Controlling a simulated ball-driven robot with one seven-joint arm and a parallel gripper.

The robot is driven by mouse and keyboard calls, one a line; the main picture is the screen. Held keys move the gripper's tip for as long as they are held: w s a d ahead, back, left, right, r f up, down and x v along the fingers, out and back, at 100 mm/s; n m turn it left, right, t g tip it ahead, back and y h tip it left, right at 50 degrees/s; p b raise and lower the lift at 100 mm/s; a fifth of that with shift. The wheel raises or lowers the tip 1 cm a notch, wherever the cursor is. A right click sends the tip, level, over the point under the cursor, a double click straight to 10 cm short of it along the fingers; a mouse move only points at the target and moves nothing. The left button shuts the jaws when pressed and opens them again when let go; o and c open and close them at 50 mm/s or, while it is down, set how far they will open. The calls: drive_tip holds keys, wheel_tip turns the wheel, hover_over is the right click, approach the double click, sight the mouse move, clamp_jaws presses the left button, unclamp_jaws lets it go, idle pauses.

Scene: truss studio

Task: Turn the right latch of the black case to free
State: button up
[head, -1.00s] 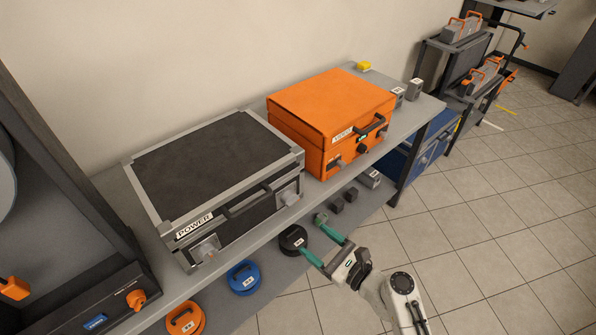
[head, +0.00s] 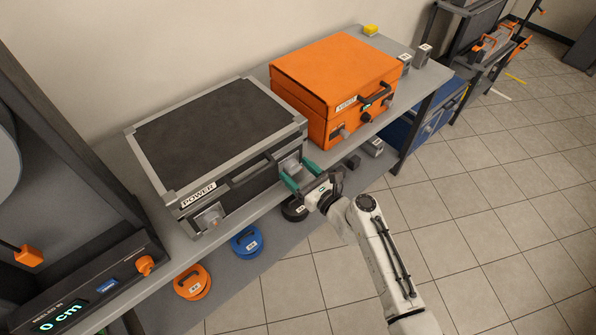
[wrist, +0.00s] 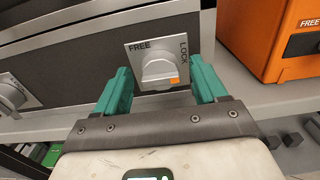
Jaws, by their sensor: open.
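The black case (head: 215,140), labelled POWER, sits closed on the grey bench. Its right latch (wrist: 160,66) is a grey knob on a square plate, with FREE at upper left and LOCK at right; an orange mark shows at the knob's lower right. In the head view this latch (head: 290,164) is at the case's front right. My gripper (wrist: 160,76) is open, its green fingers on either side of the knob; whether they touch it I cannot tell. In the head view my gripper (head: 287,160) is in front of the case. The left latch (head: 208,217) is clear of it.
An orange case (head: 335,85) stands close to the right of the black case. Blue (head: 246,241) and orange (head: 192,281) round weights lie on the lower shelf. A display unit (head: 95,285) is at lower left. The floor on the right is open.

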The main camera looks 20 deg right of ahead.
drive_tip(key=shift+w, duration=0.15)
drive_tip(key=shift+c, duration=0.2)
drive_tip(key=c, duration=1)
drive_tip(key=shift+a+f+n+b, duration=0.1)
drive_tip(key=shift+n+b, duration=1.95)
drive_tip(key=shift+n, duration=0.95)
drive_tip(key=shift+a+f+n+b, duration=0.1)
drive_tip(key=shift+n+b, duration=1.9)
drive_tip(key=shift+n, duration=1)
drive_tip(key=shift+a+f+n+b, duration=0.1)
drive_tip(key=shift+n+b, duration=1.95)
drive_tip(key=shift+n, duration=0.95)
